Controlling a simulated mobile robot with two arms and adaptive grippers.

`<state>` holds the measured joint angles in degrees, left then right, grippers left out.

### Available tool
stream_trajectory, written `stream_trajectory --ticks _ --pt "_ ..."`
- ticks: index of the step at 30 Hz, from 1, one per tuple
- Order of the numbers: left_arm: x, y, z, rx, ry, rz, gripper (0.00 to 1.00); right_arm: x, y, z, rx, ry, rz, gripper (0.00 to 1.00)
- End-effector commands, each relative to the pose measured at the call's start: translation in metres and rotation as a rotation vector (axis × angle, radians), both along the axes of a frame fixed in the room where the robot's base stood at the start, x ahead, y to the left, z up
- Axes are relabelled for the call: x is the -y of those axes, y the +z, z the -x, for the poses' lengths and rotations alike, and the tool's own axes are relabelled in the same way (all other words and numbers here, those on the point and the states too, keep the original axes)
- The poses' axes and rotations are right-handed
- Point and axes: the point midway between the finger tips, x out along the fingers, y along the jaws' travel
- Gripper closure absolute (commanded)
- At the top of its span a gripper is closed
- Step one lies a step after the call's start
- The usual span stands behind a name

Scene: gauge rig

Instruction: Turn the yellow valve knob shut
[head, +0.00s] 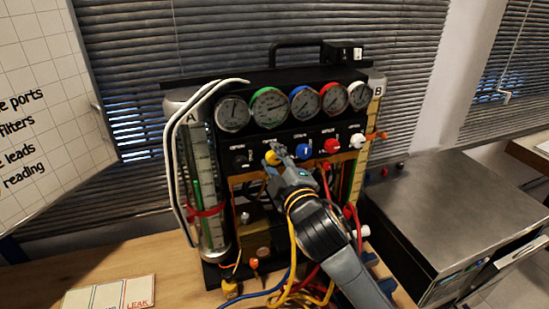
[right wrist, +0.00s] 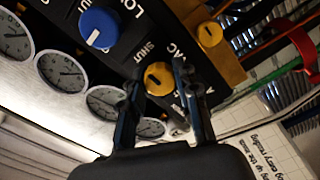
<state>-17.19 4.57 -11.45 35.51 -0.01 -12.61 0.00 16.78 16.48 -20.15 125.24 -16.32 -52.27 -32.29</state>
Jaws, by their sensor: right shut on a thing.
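The yellow valve knob (head: 271,157) sits on the black front panel of the gauge rig, between a black knob and a blue one. My right gripper (head: 279,153) reaches up to it from the lower right and covers part of it. In the right wrist view the yellow knob (right wrist: 158,76) lies between the two fingers, with the word SHUT printed near it. The right gripper is shut on the knob. The knob's exact pointer angle is hard to make out. My left gripper is not in view.
Beside it on the panel are the black knob (head: 239,159), blue knob (head: 304,149), red knob (head: 331,147) and white knob (head: 358,141). Several gauges (head: 269,106) line the top. Loose cables (head: 300,296) hang below. A metal-topped unit (head: 455,205) stands at the right.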

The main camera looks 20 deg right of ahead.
Motion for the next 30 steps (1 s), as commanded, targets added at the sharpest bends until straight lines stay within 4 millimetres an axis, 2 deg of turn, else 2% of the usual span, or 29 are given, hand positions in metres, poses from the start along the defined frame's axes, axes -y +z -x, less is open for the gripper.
stream_trajectory --ticks 17,18,21,30 --pt "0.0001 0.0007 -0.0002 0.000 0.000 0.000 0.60 -0.0003 -0.0010 -0.0001 -0.003 0.000 -0.031 1.00" --pt "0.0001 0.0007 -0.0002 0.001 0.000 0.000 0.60 -0.0003 -0.0010 -0.0001 -0.003 0.000 -0.031 0.63" --pt "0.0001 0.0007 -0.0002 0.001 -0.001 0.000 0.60 -0.0002 -0.0009 -0.0001 -0.003 0.001 -0.031 0.46" --pt "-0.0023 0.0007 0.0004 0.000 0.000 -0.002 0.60 -0.0001 -0.0004 0.0013 -0.002 0.000 -0.029 0.46"
